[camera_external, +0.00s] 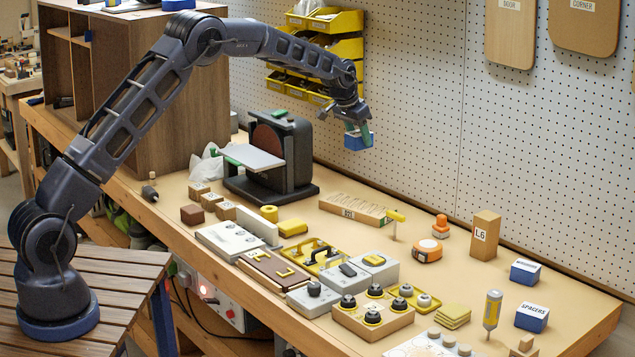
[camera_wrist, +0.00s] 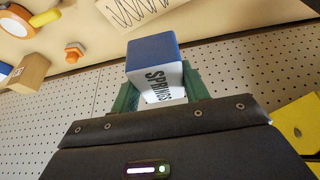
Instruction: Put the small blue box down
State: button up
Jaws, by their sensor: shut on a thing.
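The small blue box (camera_wrist: 154,52) is blue on one side and white on another, with the dark word "SPRINGS" on its white face. My gripper (camera_wrist: 157,90) is shut on it, with a green finger on each side of the box. In the external view the box (camera_external: 358,141) hangs in the air at the end of my arm, in front of the pegboard and well above the bench. The fingers of my gripper (camera_external: 357,128) point downward there.
The wooden bench (camera_external: 590,292) carries a sander (camera_external: 285,155), a wooden strip (camera_external: 352,209), an orange tape measure (camera_external: 428,250), a block marked "L6" (camera_external: 485,235), and two other blue boxes, one at the back (camera_external: 525,272) and one marked "SPACERS" (camera_external: 532,317). Yellow bins (camera_external: 335,20) hang behind my arm.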

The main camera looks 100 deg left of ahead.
notch_tip(320, 180, down, 17)
jog(key=shift+f, duration=0.1)
dwell(0.5)
jog(key=o, duration=1)
jog(key=shift+f, duration=0.1)
jog(key=shift+o, duration=0.2)
jog(key=v, duration=1.2)
jog(key=shift+w, duration=0.1)
